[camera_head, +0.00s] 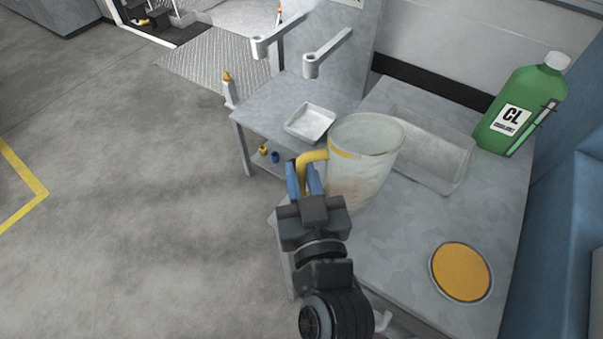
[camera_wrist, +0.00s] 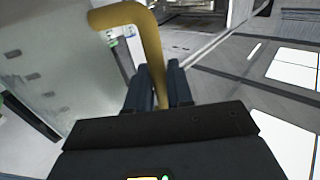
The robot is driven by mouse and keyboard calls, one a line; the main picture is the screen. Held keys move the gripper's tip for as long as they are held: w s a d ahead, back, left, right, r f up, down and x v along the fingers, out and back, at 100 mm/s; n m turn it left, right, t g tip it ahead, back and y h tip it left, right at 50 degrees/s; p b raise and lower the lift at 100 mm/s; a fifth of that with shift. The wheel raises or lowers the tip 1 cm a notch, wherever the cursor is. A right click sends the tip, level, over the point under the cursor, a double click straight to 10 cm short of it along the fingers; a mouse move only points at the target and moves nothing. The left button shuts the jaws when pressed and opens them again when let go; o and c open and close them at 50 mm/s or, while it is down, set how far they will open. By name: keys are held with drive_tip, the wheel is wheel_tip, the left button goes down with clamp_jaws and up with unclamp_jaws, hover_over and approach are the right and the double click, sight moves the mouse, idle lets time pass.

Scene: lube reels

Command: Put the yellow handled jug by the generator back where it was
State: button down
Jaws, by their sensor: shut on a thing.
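The clear jug (camera_head: 367,170) has a yellow rim band and a yellow handle (camera_head: 314,156). It is upright at the left edge of the grey worktop (camera_head: 405,245). My gripper (camera_head: 305,180), with blue fingers, is shut on the handle from the near left side. In the wrist view the yellow handle (camera_wrist: 150,50) rises between the two fingers (camera_wrist: 160,88). The jug's base is partly behind my gripper, so I cannot tell whether it touches the worktop. I cannot make out a generator.
A green bottle (camera_head: 520,105) stands at the back right. A clear tray (camera_head: 430,150) lies behind the jug. An orange round disc (camera_head: 461,272) is at the front right. A white dish (camera_head: 310,122) sits on a lower table. Bare worktop lies between jug and disc.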

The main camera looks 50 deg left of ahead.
drive_tip(key=c, duration=1.4)
unclamp_jaws()
drive_tip(key=shift+f, duration=0.1)
drive_tip(key=shift+c, duration=0.2)
drive_tip(key=o, duration=0.4)
drive_tip(key=shift+o, duration=0.2)
drive_tip(key=shift+r, duration=0.25)
drive_tip(key=b+v, duration=0.3)
drive_tip(key=v, duration=0.9)
drive_tip(key=shift+w+f, duration=0.1)
